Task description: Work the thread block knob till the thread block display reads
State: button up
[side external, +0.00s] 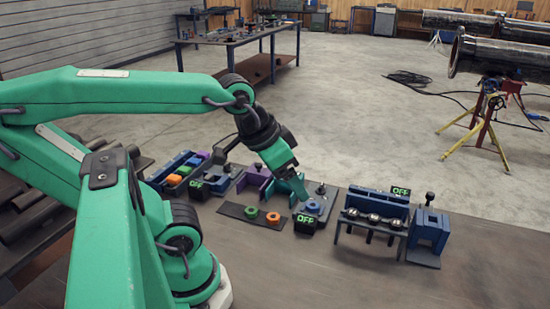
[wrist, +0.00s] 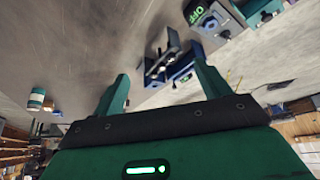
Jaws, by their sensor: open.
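Several small black displays show green OFF. One display (side external: 306,219) sits at the front of a grey block with a round blue knob-like piece (side external: 313,207). Another display (side external: 196,184) is at the left, and a third (side external: 401,191) is by the blue fixture at the right. No label tells which unit is the thread block. My gripper (side external: 303,197) points down, just above or beside the blue piece; contact cannot be told. In the wrist view its two green fingers (wrist: 162,72) are apart with nothing held. An OFF display (wrist: 197,14) shows at the top there.
A blue rack with silver balls (side external: 374,217) and a blue block with a black knob (side external: 428,232) stand at the right. A dark plate with green and orange rings (side external: 262,217) lies left of the grey block. The front right bench (side external: 480,275) is clear.

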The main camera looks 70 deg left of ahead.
jog(key=shift+w, duration=0.1)
jog(key=c, duration=0.7)
jog(key=shift+w+a+r, duration=0.1)
jog(key=shift+w, duration=0.1)
jog(key=shift+c, duration=1)
jog(key=w+a+n+g, duration=0.2)
jog(key=w+a+n, duration=0.15)
jog(key=w, duration=0.45)
jog(key=w+a+f+n+g, duration=0.1)
jog(key=w+a+f, duration=0.3)
jog(key=a, duration=0.1)
jog(key=w+a+f+n+g, duration=0.1)
jog(key=w+a+f+n, duration=0.1)
jog(key=w+a+f, duration=0.2)
jog(key=w+a+f+n+g, duration=0.1)
jog(key=w+a+f+n, duration=0.1)
jog(key=w+a+f, duration=0.3)
jog(key=shift+a, duration=1.6)
jog(key=shift+w+a+f+n+g, duration=0.1)
jog(key=shift+a+f+n+g, duration=0.15)
jog(key=shift+a+f+g, duration=0.15)
jog(key=shift+f, duration=0.15)
